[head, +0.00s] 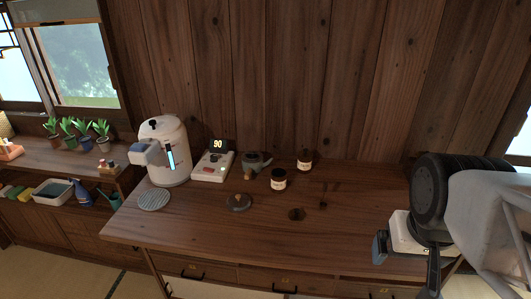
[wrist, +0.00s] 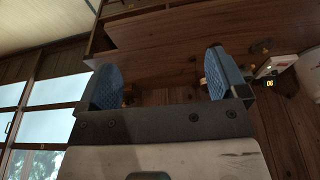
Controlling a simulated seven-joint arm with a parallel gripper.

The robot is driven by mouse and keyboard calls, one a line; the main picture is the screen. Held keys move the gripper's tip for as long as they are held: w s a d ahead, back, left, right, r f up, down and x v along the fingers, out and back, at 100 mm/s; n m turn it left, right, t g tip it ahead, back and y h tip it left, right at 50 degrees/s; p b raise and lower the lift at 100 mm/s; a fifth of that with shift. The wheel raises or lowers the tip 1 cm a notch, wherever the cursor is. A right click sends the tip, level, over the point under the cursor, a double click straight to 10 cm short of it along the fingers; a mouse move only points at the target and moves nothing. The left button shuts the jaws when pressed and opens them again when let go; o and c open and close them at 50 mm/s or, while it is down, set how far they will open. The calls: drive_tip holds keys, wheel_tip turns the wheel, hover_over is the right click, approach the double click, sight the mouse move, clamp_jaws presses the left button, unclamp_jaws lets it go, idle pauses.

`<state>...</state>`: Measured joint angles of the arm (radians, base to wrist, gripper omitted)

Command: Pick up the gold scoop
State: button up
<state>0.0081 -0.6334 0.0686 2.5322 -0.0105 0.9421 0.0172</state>
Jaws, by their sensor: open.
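I cannot make out the gold scoop with certainty in either view. A small thin dark item (head: 323,204) lies on the wooden table (head: 350,225) right of the jars, too small and dim to identify. My gripper (wrist: 163,78) is open and empty, its two blue-padded fingers wide apart in the wrist view. In the head view my gripper is at the right end of the table, partly hidden by my own arm, well apart from the small items.
On the table stand a white kettle machine (head: 165,150), a scale (head: 212,166) reading 90, a small pot (head: 255,160) and two dark jars (head: 279,181) (head: 305,160). A round grey mat (head: 154,200) lies front left. The table's right middle is mostly clear.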

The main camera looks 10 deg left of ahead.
idle(0.4)
drive_tip(key=c, duration=0.8)
drive_tip(key=shift+w, duration=0.1)
drive_tip(key=shift+c, duration=0.2)
